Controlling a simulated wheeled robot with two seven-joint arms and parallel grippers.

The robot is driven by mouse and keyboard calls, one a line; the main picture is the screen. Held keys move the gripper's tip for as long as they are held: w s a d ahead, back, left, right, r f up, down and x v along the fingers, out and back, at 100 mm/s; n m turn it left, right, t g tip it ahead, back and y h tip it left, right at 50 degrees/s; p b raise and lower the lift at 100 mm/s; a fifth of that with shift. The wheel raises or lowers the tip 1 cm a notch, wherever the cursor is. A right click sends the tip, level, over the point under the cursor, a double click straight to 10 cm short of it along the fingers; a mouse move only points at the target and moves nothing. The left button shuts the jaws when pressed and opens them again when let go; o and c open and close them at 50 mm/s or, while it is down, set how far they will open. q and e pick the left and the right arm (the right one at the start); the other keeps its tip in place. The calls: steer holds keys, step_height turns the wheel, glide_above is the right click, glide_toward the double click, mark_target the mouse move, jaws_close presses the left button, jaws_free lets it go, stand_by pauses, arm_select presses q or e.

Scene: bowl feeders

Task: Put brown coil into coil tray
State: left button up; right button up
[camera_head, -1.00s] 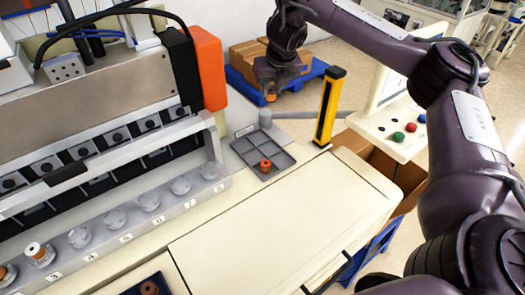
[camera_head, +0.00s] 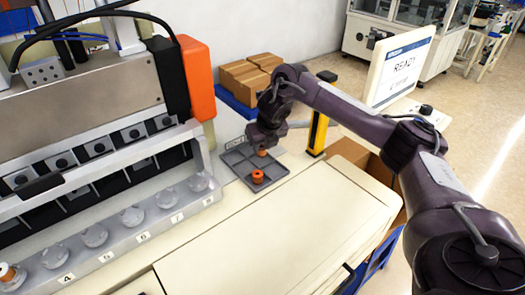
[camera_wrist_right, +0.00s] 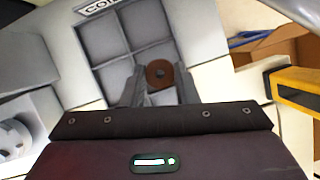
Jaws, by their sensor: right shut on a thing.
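The coil tray (camera_head: 232,159) is a grey tray with divided compartments at the far edge of the table. My right gripper (camera_head: 262,147) is above its far right part, shut on a brown coil (camera_head: 262,153). In the right wrist view the held brown coil (camera_wrist_right: 160,73) sits between the fingertips, with the tray (camera_wrist_right: 93,43) behind and beneath it. Whether the held coil touches the tray floor I cannot tell. Another orange-brown coil (camera_head: 258,177) stands in a near compartment of the tray. My left gripper is not in view.
A yellow post (camera_head: 317,134) stands just right of the tray, also in the right wrist view (camera_wrist_right: 298,88). The machine with a row of numbered holders (camera_head: 133,217) is at left. The cream tabletop (camera_head: 260,240) in front is clear. Cardboard boxes (camera_head: 245,78) are behind.

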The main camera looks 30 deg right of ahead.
step_height(320, 180, down, 2)
steer(key=shift+f, duration=0.3)
steer(key=o, duration=0.9)
steer(key=shift+o, duration=0.2)
steer(key=p+v, duration=0.2)
steer(key=v, duration=1)
steer(key=shift+p, duration=0.3)
